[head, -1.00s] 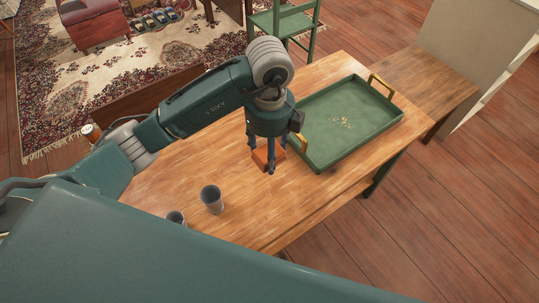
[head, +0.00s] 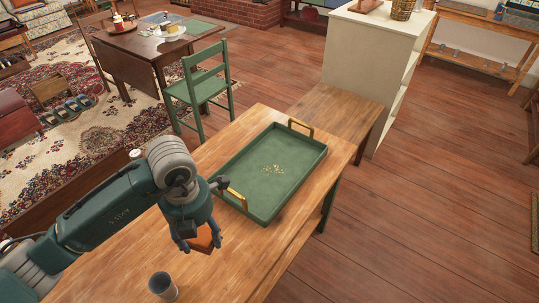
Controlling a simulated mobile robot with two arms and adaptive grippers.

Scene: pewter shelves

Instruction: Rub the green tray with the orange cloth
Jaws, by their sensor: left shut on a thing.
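The green tray (head: 288,154) lies on the wooden table, with raised sides and two golden handles. A patch of small yellowish crumbs (head: 273,169) is on its floor, a little off the middle. My left gripper (head: 199,244) is shut on the orange cloth (head: 204,239), which shows as a small folded block between the fingers. The gripper and cloth are over the table, left of and nearer than the tray's near handle (head: 236,199), outside the tray. Part of the cloth is hidden by the fingers. My right gripper is not in view.
A grey cup (head: 163,285) stands on the table (head: 226,278) at the near edge of the picture. A green chair (head: 201,90) stands behind the table. A lower wooden surface (head: 338,108) and a pale cabinet (head: 368,75) are beyond the tray.

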